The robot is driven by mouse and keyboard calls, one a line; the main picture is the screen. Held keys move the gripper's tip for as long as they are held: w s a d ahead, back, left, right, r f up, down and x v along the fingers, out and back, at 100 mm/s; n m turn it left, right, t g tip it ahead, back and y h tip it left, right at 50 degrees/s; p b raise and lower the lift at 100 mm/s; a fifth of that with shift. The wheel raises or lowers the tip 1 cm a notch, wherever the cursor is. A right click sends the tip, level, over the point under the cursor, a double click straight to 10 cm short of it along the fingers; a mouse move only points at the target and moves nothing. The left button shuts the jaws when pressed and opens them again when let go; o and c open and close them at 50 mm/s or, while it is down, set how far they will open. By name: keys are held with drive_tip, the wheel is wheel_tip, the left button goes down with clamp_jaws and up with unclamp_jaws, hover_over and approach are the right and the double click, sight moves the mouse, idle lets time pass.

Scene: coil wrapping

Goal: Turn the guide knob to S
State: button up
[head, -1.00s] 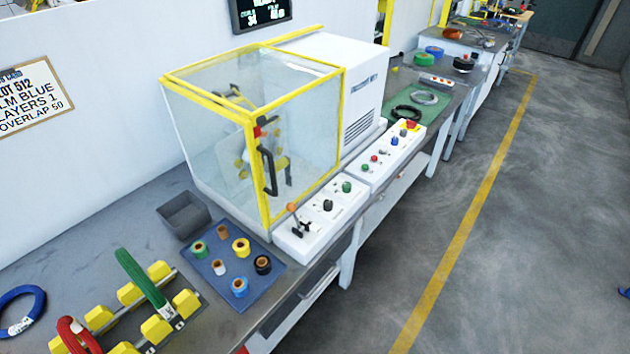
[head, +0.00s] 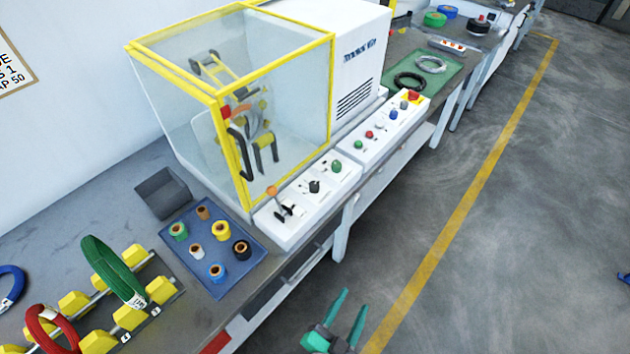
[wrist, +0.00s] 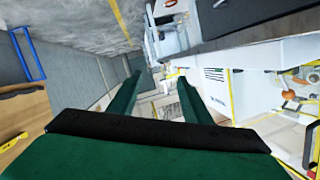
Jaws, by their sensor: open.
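A black knob (head: 314,186) sits on the near white control box (head: 290,212), between a lever with an orange ball (head: 272,191) and a green button (head: 336,168). It may be the guide knob; its markings are too small to read. My gripper (head: 352,300) has green fingers spread apart with nothing between them. It is over the floor in front of the bench, below and to the right of the control box. In the wrist view, my open fingers (wrist: 159,78) point past the machine, which shows tilted at the right.
A machine with a yellow-framed clear guard (head: 237,100) stands behind the box. A second control panel (head: 383,132) with several buttons is farther right. A blue mat (head: 180,247) with tape rolls and a rack of coils lie left. The floor (head: 480,260) is clear.

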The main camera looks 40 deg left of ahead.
drive_tip(key=w+a+r+n+g+y, duration=0.1)
drive_tip(key=w+a+r+n+y, duration=0.1)
drive_tip(key=w+a, duration=0.6)
drive_tip(key=w+a+r+n+g+y, duration=0.2)
drive_tip(key=w+a+r+y, duration=0.2)
drive_tip(key=w+a+r, duration=0.2)
drive_tip(key=w+a+r+n+g+y, duration=0.2)
drive_tip(key=w+a+r, duration=0.3)
drive_tip(key=w+a, duration=0.5)
drive_tip(key=shift+w+n+y, duration=0.6)
drive_tip(key=shift+w+y, duration=0.3)
drive_tip(key=shift+w, duration=0.55)
drive_tip(key=w+a+r+n+g, duration=0.2)
drive_tip(key=a+r+n+g, duration=0.1)
drive_tip(key=a+r+g, duration=0.1)
drive_tip(key=r+n+g+h, duration=0.2)
drive_tip(key=n+g+h, duration=0.45)
drive_tip(key=h, duration=0.55)
hover_over(314, 184)
drive_tip(key=shift+t, duration=0.35)
wheel_tip(314, 184, down, 11)
